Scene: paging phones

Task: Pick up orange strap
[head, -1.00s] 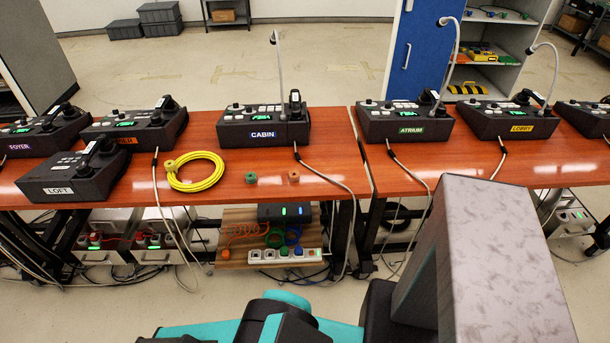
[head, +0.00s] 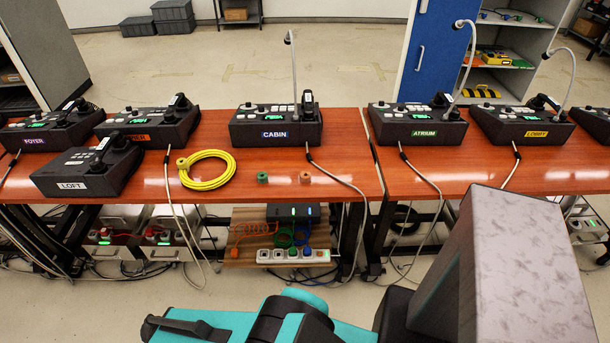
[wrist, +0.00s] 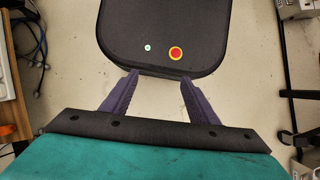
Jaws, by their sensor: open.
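A small orange roll (head: 305,177), which looks like the orange strap, lies on the red-brown table (head: 345,160) near its front edge, in front of the CABIN phone (head: 276,128). A similar green roll (head: 262,177) lies to its left, apart from it. The strap is not visible in the wrist view. My gripper (wrist: 160,76) shows in the wrist view with its two dark purple fingers spread and nothing between them. It points down over the floor, away from the table top. The gripper's fingers are not visible in the head view.
A coiled yellow cable (head: 207,170) lies left of the rolls. A pale cord from the CABIN phone runs past the orange roll's right side. The LOFT phone (head: 88,168) and ATRIUM phone (head: 416,125) flank this area. A power strip (head: 293,256) and cables sit below the table.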

